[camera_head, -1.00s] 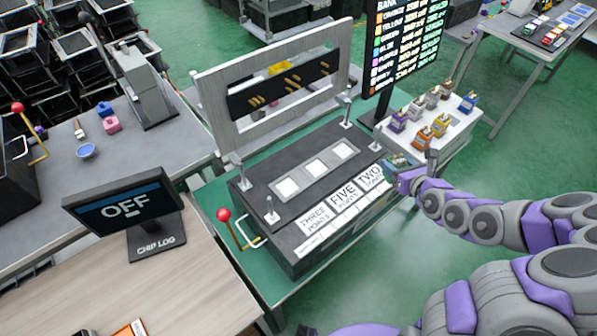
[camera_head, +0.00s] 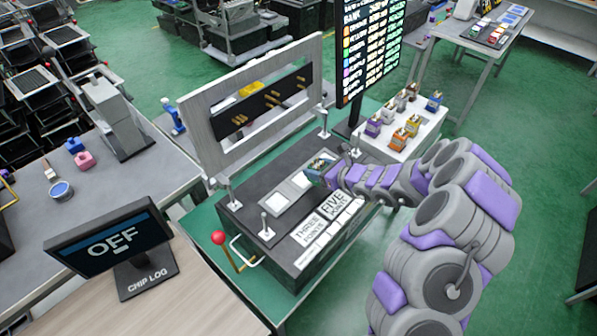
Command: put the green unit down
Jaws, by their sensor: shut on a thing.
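The green unit (camera_head: 317,168) is a small boxy thing at the end of my arm. My gripper (camera_head: 328,173) is shut on it, seen from behind and partly hiding it. Both are over the right end of the dark fixture's top (camera_head: 245,207). Two white square pads show there, a left pad (camera_head: 275,203) and a middle pad (camera_head: 300,181). The right end of the row is hidden behind the unit and gripper. I cannot tell whether the unit touches the top. Labels THREE POINTS (camera_head: 310,232) and FIVE POINTS (camera_head: 334,208) face front.
A grey upright frame (camera_head: 205,110) stands behind the fixture. Short metal posts (camera_head: 265,225) rise at its corners. A red-knobbed lever (camera_head: 219,238) is at its left. A white tray (camera_head: 425,128) with several colored units is at the right. An OFF screen (camera_head: 110,240) is front left.

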